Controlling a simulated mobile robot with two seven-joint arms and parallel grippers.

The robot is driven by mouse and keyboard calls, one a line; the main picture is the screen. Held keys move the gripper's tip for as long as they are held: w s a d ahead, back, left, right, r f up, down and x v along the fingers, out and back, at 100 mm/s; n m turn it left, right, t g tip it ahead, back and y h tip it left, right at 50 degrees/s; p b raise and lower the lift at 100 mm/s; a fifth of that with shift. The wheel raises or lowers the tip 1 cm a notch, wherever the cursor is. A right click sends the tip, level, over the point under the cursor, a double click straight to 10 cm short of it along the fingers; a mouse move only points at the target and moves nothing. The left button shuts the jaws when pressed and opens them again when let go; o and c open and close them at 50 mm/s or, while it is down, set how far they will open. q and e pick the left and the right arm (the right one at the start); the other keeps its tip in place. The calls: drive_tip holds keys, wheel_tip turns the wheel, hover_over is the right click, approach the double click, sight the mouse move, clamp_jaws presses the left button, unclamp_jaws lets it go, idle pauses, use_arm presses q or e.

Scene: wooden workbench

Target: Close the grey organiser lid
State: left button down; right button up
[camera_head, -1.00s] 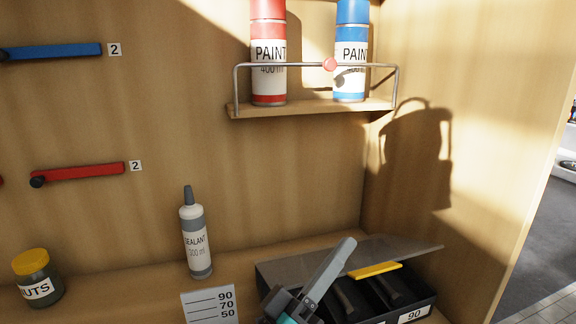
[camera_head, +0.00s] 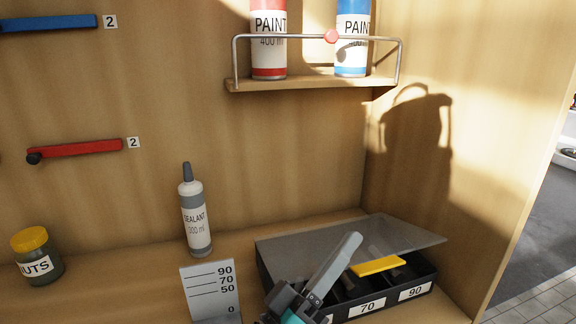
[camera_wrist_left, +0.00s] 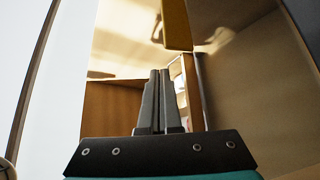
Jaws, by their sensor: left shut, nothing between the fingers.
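The organiser (camera_head: 437,272) is a dark open-topped box with compartments labelled 70 and 90, at the lower right of the head view. Its grey see-through lid (camera_head: 405,235) is hinged and tilted, standing partly open over the box. A yellow handle (camera_head: 377,266) is on the lid's front part; it also shows in the left wrist view (camera_wrist_left: 177,24). My left gripper (camera_head: 352,240) is shut and empty, its fingers over the lid just left of the handle. Whether they touch the lid I cannot tell. The fingers show in the left wrist view (camera_wrist_left: 157,75). My right gripper is not in view.
A white scale plate (camera_head: 211,290) stands close left of the organiser. A sealant bottle (camera_head: 196,222) stands behind it, and a nuts jar (camera_head: 37,262) is at far left. A wire-railed shelf (camera_head: 310,84) holds red and blue paint cans above. The cabinet's side wall is at the right.

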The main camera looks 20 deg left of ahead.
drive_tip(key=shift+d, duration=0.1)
use_arm(q)
drive_tip(key=v, duration=1.2)
drive_tip(key=shift+b, duration=0.45)
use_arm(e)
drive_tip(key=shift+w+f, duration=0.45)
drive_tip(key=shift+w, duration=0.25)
use_arm(q)
drive_tip(key=shift+f, duration=0.1)
